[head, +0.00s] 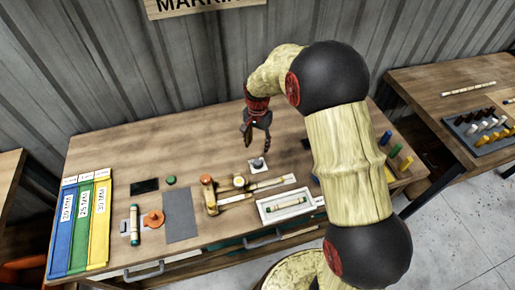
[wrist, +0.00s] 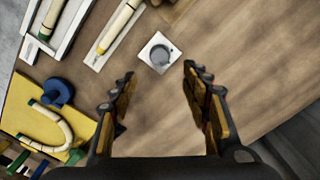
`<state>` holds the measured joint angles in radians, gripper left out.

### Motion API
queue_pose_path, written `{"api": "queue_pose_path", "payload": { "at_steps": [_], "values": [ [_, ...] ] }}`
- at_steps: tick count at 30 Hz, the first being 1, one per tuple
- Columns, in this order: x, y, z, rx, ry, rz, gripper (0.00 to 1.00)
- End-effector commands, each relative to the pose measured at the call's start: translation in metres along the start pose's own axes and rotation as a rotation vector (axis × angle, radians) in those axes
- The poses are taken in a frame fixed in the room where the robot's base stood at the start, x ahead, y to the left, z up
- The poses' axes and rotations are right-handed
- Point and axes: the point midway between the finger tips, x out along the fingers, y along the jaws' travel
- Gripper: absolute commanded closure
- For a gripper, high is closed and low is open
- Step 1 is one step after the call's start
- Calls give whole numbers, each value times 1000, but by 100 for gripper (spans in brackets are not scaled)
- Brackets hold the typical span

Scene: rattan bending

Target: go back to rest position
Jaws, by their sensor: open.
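My gripper (head: 259,126) hangs above the back middle of the wooden table (head: 130,150). In the wrist view my gripper (wrist: 160,95) is open, with its two fingers wide apart and nothing between them. A small white square holder with a grey round top (wrist: 160,53) lies on the table beyond the fingertips. In the head view this holder (head: 257,164) is just below my gripper. My arm covers part of the table's right side.
Blue, green and yellow strips (head: 79,225) lie at the left. A white tray (head: 287,206) holds a rattan piece near the front. A yellow board (wrist: 22,105) bears a bent piece (wrist: 50,128). A second table (head: 430,85) stands at the right. The back left tabletop is mostly clear.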

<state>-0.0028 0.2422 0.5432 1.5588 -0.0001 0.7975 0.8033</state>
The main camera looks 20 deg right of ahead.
Motion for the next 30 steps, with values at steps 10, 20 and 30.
{"api": "queue_pose_path", "payload": {
  "at_steps": [10, 20, 30],
  "values": [
    [-3, 0, 0, 0, 0, 0, 53],
    [-3, 0, 0, -26, 0, 0, 53],
    [-1, 44, 42, -333, -74, 55, 53]
  ]
}}
